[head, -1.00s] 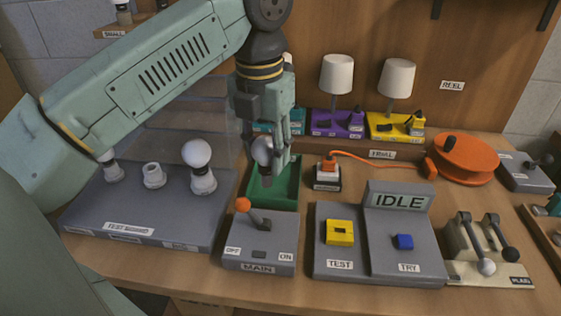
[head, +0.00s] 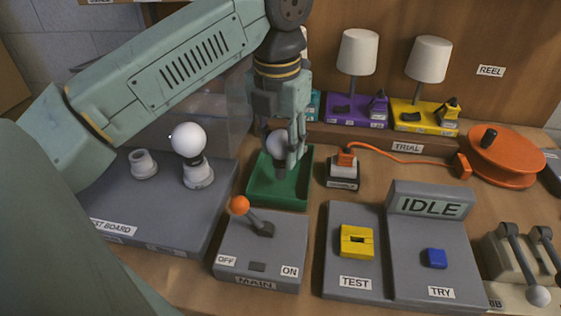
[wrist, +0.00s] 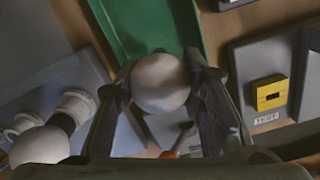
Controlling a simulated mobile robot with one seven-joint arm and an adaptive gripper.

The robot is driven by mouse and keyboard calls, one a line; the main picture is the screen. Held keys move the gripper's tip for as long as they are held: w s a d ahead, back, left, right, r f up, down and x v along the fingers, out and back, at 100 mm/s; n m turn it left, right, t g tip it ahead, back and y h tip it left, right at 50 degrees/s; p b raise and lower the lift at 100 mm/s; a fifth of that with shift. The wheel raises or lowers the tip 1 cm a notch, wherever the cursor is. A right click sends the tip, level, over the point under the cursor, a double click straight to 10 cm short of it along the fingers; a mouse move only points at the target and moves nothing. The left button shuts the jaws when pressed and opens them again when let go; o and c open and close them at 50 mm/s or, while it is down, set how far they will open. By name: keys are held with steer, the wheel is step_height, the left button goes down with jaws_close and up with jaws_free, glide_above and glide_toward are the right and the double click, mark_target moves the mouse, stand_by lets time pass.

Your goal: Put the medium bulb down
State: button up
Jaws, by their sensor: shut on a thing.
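My gripper (head: 285,146) is shut on a bulb (head: 277,143) with a pale round globe and a grey base pointing down. In the head view the bulb is over the green tray (head: 262,192); I cannot tell whether its base touches the tray floor. In the wrist view the bulb's globe (wrist: 160,84) is between the two fingers, with part of the green tray (wrist: 130,28) beyond it. Its lower part is hidden there. No size label shows on the bulb.
Left of the tray, the test board (head: 160,215) holds a white bulb (head: 188,141) in a socket and an empty socket (head: 143,163). The MAIN switch box (head: 228,246) stands in front of the tray. A corded plug block (head: 343,172) stands close to its right.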

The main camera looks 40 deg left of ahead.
mark_target(280, 158)
steer(key=shift+f+b, duration=0.7)
steer(key=shift+f, duration=0.75)
steer(key=shift+f, duration=0.3)
steer(key=o, duration=1)
steer(key=shift+r, duration=0.1)
steer(key=shift+c, duration=0.2)
steer(key=shift+r, duration=0.1)
steer(key=r+p, duration=0.2)
steer(key=r, duration=0.2)
steer(key=r+p, duration=0.3)
steer(key=r, duration=0.1)
steer(key=r+p, duration=0.3)
steer(key=r, duration=0.1)
steer(key=shift+s+d+r, duration=0.1)
steer(key=shift+s+d, duration=0.05)
steer(key=shift+s, duration=0.2)
